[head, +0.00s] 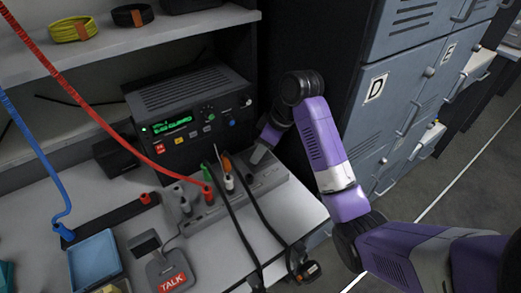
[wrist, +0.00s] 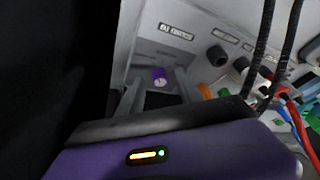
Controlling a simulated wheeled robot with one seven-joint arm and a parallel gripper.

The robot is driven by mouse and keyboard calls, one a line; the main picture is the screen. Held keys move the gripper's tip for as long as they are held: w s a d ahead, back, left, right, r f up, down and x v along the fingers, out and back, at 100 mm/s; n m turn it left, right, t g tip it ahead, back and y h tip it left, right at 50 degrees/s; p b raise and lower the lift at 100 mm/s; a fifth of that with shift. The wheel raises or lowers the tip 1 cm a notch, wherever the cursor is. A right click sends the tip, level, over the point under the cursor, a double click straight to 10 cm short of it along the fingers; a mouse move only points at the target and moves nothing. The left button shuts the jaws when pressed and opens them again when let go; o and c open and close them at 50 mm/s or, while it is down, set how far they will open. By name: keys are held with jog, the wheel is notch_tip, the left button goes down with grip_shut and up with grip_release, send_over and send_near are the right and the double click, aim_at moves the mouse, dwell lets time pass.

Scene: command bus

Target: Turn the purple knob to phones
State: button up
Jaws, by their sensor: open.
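The purple knob (wrist: 159,76) sits on a grey sloped panel (wrist: 137,51) in the wrist view, below a small dark label (wrist: 177,31) too blurred to read. A pale mark shows on the knob, but its setting cannot be made out. My gripper (wrist: 158,92) is open, with one finger on each side of the knob; whether they touch it I cannot tell. In the head view my gripper (head: 262,150) is at the far right end of the grey jack panel (head: 268,180), and the knob is hidden there.
Orange, green, white and red plugs with cables stand along the panel to the left of my gripper. A black radio (head: 190,115) with a green display stands behind. Grey lockers (head: 405,85) rise to the right. A TALK pedal (head: 172,275) lies in front.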

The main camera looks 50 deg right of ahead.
grip_shut()
jog(key=shift+r+p, duration=0.1)
jog(key=shift+p, duration=0.2)
jog(key=shift+a+r+m+h+p, duration=0.2)
jog(key=shift+m+h+p, duration=0.2)
jog(key=shift+m+p, duration=0.7)
jog(key=m+h+p, duration=0.1)
jog(key=m+p, duration=0.1)
jog(key=p, duration=0.1)
jog(key=shift+p, duration=0.35)
jog(key=m+h+p, duration=0.1)
jog(key=m+p, duration=0.2)
jog(key=shift+a+f, duration=0.1)
jog(key=shift+f+m+h+p, duration=0.1)
jog(key=shift+m+h+p, duration=0.3)
jog(key=shift+m+p, duration=0.4)
jog(key=shift+f, duration=0.1)
